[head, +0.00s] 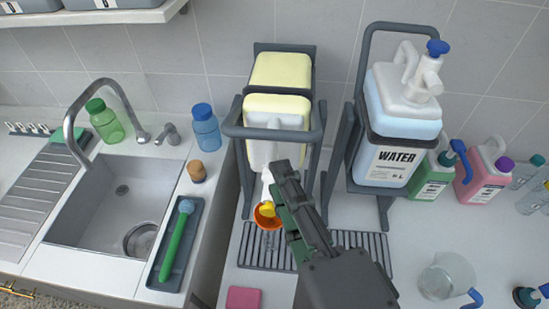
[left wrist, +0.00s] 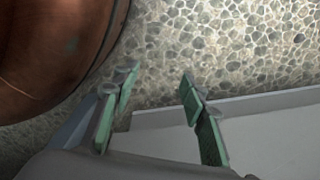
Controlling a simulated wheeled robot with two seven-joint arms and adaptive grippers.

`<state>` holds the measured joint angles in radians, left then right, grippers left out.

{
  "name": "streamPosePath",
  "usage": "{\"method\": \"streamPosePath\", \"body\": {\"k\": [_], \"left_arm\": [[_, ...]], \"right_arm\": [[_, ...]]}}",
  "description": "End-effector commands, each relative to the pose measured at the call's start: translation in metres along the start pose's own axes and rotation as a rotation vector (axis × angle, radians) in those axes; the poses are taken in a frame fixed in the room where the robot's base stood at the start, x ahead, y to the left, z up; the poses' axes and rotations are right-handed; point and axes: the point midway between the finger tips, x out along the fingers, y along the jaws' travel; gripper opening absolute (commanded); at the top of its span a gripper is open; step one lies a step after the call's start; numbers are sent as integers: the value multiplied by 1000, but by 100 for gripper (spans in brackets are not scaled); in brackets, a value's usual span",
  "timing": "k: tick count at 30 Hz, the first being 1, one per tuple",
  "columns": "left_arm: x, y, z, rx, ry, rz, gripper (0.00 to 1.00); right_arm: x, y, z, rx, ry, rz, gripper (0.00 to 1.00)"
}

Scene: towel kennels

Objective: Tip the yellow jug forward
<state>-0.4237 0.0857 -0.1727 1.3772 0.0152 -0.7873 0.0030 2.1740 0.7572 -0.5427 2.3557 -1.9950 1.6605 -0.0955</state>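The yellow jug (head: 276,105) is a translucent container with pale yellow contents. It sits in a dark grey tubular cradle (head: 232,130) at the back centre, with a bar across its front. A white part runs down below it to a yellow piece over an orange ring (head: 262,220). My right gripper (head: 285,172) is in front of the jug's lower part, its fingers overlapping in the head view. Whether it touches the jug or cradle is unclear, as is its opening. My left gripper (left wrist: 157,88) is open and empty in the left wrist view, above a pebbled floor.
A WATER jug (head: 392,165) in a similar frame stands right, beside green (head: 432,178) and pink (head: 482,175) bottles. A sink (head: 115,205) and a tray with a green brush (head: 175,245) lie left. A glass jug (head: 445,275) stands front right.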

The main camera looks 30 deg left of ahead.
Motion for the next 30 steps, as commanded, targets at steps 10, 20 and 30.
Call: {"method": "streamPosePath", "body": {"k": [10,20,30], "left_arm": [[0,0,0,0,0,0,40],[0,0,0,0,0,0,40],[0,0,3,2,1,0,40]], "right_arm": [[-44,-2,0,2,1,-5,20],[-46,-2,0,2,0,-5,20],[-49,-7,2,-1,0,-9,20]]}}
